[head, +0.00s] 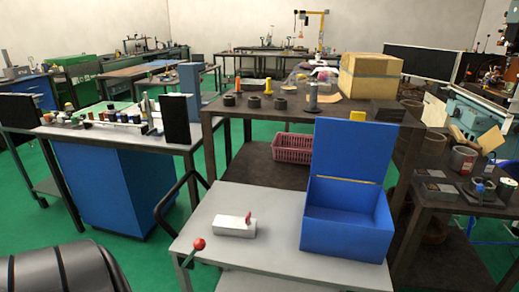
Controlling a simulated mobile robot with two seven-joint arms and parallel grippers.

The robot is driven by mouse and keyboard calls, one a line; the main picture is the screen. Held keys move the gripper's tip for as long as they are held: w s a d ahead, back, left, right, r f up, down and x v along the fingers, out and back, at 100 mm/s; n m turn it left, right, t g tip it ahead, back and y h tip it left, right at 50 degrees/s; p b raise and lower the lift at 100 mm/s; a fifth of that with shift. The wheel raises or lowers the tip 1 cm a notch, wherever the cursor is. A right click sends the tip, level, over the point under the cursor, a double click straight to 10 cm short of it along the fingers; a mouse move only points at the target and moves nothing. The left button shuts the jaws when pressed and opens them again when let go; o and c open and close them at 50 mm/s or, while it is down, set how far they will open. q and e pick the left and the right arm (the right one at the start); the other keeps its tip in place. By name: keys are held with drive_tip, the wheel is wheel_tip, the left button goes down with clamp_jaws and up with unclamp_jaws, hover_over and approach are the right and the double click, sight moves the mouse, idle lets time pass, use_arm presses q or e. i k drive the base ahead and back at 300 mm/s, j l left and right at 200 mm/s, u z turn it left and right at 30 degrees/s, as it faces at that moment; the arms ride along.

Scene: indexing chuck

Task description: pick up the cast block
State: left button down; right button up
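A pale grey-white block (232,227) lies on the light grey top of the near cart (265,253), left of an open blue box (344,222). It is the only block-like casting I can pick out, but I cannot tell for sure that it is the cast block. A small red part (249,218) stands at its right end. Neither of my grippers is in view.
A red ball knob (199,243) on a lever is at the cart's front left. A black handle (165,208) rises at its left edge. The blue box's lid stands up. A dark workbench (330,116) with several parts is behind. Bare cart top surrounds the block.

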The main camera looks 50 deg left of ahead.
sight(232, 226)
drive_tip(key=u, duration=1.75)
drive_tip(key=i+j, duration=0.1)
drive_tip(key=j, duration=0.4)
drive_tip(key=i+j, duration=0.1)
drive_tip(key=j, duration=0.4)
